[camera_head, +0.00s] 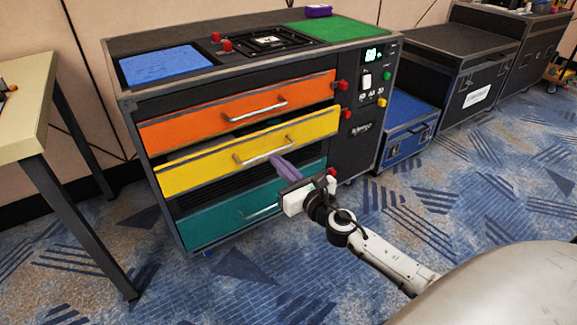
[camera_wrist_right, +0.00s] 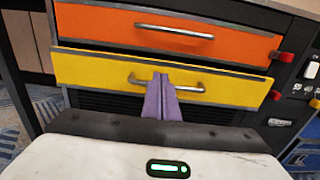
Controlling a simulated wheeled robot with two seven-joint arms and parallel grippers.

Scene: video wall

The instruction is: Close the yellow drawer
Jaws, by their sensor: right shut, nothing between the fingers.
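The yellow drawer (camera_head: 248,153) is the middle one of three in the cabinet and stands partly pulled out. It also shows in the right wrist view (camera_wrist_right: 95,72), with its silver handle (camera_wrist_right: 190,87) across the front. My right gripper (camera_head: 274,158) has purple fingers that are shut and empty. Their tips are at the middle of the handle (camera_head: 250,159) in the head view, and overlap it in the right wrist view (camera_wrist_right: 160,77). I cannot tell whether they touch it. My left gripper is not in view.
An orange drawer (camera_head: 205,121) above and a teal drawer (camera_head: 220,226) below look nearly flush. Red knobs sit at the cabinet's right side. A table (camera_head: 22,120) stands at the left, and dark cases (camera_head: 440,55) stand at the right. Carpet in front is open.

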